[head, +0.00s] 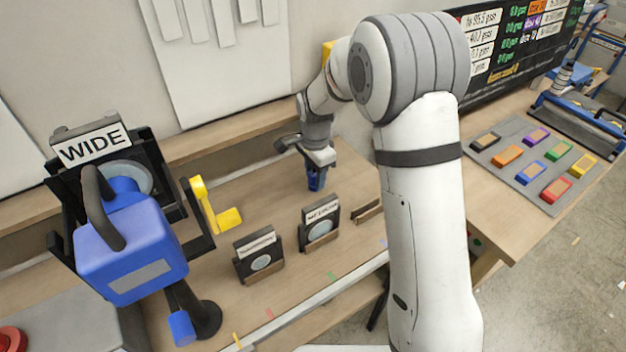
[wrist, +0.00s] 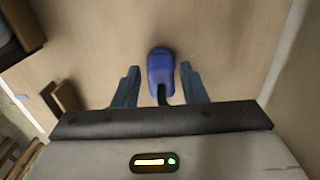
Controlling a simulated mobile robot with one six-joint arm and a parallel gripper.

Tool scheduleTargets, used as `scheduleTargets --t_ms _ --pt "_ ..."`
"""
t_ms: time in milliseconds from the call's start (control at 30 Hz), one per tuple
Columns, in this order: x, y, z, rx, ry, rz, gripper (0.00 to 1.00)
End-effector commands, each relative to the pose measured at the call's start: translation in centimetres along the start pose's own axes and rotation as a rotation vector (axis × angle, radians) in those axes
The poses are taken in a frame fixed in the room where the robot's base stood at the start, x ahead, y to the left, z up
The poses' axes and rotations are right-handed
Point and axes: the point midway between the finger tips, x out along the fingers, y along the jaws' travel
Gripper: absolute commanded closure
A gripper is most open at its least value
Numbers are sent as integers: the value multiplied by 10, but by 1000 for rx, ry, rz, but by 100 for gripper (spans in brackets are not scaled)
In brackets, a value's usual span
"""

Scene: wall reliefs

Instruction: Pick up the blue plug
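The blue plug (wrist: 160,68) lies on the wooden table in the wrist view, with a dark cable end running back toward my gripper. My gripper (wrist: 160,80) is open, with one finger on each side of the plug and a visible gap on both sides. In the head view my gripper (head: 316,182) points down over the table, and blue shows at its tips. I cannot tell there how much of that blue is the plug. The height of the fingers over the table is hard to judge.
Two small labelled stands (head: 258,257) and (head: 320,222) stand just in front of my gripper. A blue device with a handle (head: 135,250) and a yellow bracket (head: 215,212) are at the left. A tray of coloured blocks (head: 535,165) lies at the right.

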Motion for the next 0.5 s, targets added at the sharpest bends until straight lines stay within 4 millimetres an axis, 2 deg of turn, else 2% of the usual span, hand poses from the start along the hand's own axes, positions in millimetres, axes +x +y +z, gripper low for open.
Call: scheduleTargets --t_ms 67,433,500 --pt "0 0 0 0 0 0 68" --pt "0 0 1 -1 0 0 98" --pt "0 0 1 -1 0 0 99"
